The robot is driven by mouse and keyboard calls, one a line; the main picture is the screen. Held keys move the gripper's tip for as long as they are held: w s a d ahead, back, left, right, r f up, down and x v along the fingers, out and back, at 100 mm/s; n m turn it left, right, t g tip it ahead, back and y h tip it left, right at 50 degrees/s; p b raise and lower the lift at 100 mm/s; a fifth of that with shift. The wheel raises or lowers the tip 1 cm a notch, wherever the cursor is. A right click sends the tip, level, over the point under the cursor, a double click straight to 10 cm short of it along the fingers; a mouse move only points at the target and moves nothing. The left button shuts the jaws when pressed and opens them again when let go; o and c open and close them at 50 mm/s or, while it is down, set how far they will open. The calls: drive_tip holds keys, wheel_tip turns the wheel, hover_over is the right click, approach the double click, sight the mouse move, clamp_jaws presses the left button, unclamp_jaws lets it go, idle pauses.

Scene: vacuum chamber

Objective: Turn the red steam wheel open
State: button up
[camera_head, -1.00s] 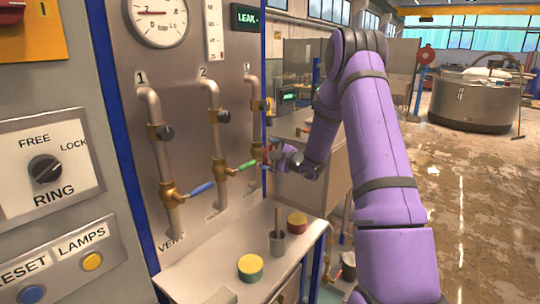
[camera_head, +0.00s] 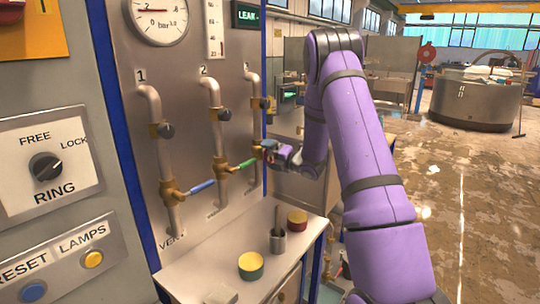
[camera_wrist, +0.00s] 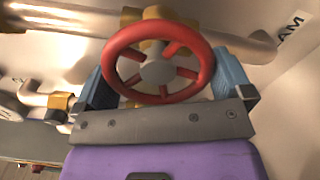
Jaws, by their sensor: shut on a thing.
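The red steam wheel (camera_wrist: 157,70) fills the upper middle of the wrist view, with red spokes and a grey hub on a brass valve body. My gripper (camera_wrist: 165,84) has its blue-padded fingers on the left and right sides of the rim and is shut on it. In the head view my gripper (camera_head: 271,148) is at the right edge of the pipe panel, by the third pipe. The wheel is too small and covered there to make out clearly.
Pipes with a blue lever (camera_head: 202,187) and a green lever (camera_head: 246,164) stand left of my gripper. Below is a bench (camera_head: 205,268) with a yellow-topped green tin (camera_head: 250,266), a red tin (camera_head: 297,220) and a grey cup (camera_head: 277,242). Open floor lies to the right.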

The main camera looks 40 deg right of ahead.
drive_tip(key=n, duration=0.6)
drive_tip(key=shift+d+f, duration=0.1)
drive_tip(key=shift+f, duration=0.25)
drive_tip(key=n, duration=0.3)
drive_tip(key=shift+d+f+n, duration=0.1)
drive_tip(key=shift+d+n, duration=0.05)
drive_tip(key=shift+n, duration=0.25)
drive_tip(key=shift+d+n, duration=0.15)
drive_tip(key=shift+n, duration=1.65)
drive_tip(key=o, duration=0.5)
drive_tip(key=v, duration=1)
drive_tip(key=shift+s+d, duration=0.15)
drive_tip(key=shift+s, duration=0.2)
